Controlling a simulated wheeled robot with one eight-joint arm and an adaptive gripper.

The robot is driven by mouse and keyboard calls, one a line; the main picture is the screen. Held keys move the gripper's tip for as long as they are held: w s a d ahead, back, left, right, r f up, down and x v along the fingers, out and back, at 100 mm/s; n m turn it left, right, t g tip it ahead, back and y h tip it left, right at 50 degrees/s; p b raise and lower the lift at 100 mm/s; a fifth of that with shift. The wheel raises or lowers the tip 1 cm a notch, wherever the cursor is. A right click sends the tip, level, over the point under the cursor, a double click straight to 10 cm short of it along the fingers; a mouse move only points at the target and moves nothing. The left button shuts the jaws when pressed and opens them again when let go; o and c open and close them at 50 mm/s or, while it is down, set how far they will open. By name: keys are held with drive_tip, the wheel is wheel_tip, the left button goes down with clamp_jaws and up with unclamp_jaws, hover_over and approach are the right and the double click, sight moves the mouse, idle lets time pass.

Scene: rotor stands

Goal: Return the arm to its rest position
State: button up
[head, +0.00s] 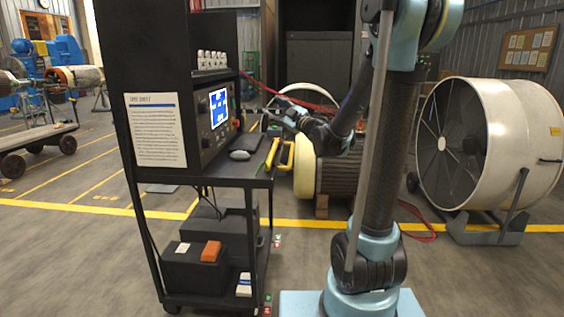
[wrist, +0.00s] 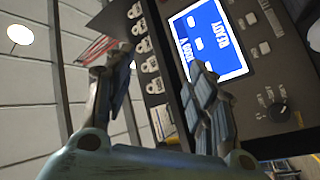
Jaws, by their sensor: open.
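My arm rises from its pale blue base at the right of centre in the head view and bends back behind the post. Its forearm reaches left toward the black equipment cart (head: 125,110). My gripper (head: 275,115) is small and dark there, in front of the cart's instrument panel. In the wrist view my gripper (wrist: 160,95) has its two fingers well apart, with nothing held between them. Beyond the fingers is the panel's blue screen (wrist: 208,38), which reads READY. The screen also shows in the head view (head: 218,107).
The cart's shelf holds a dark mouse (head: 240,155) and a yellow handle (head: 271,154). A motor with a cream end (head: 305,165) lies behind my arm. A large drum fan (head: 520,145) stands at the right.

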drive_tip(key=s+d+f+m+t+h, duration=0.1)
drive_tip(key=s+d+f+m+h, duration=0.1)
drive_tip(key=d+m+h, duration=0.65)
drive_tip(key=s+d+f+m+h, duration=0.25)
drive_tip(key=d+m+h, duration=0.2)
drive_tip(key=d, duration=0.65)
drive_tip(key=s+d+f+m+g+h, duration=0.35)
drive_tip(key=s+d+f+g, duration=0.2)
drive_tip(key=s+f, duration=0.5)
drive_tip(key=s+a+f+g+y, duration=0.1)
drive_tip(key=s+f+g, duration=0.2)
drive_tip(key=s+f, duration=0.2)
drive_tip(key=s+a+f+g, duration=0.1)
drive_tip(key=s+f, duration=0.3)
drive_tip(key=s, duration=0.7)
drive_tip(key=s+a+f+g+y, duration=0.1)
drive_tip(key=s+f+g, duration=0.3)
drive_tip(key=s, duration=0.3)
drive_tip(key=shift+s+f+g+y, duration=0.35)
drive_tip(key=shift+s+f, duration=0.05)
drive_tip(key=shift+f, duration=0.45)
drive_tip(key=shift+a+m, duration=0.1)
drive_tip(key=shift+m, duration=0.15)
drive_tip(key=shift+w+f, duration=0.2)
drive_tip(key=shift+w, duration=0.3)
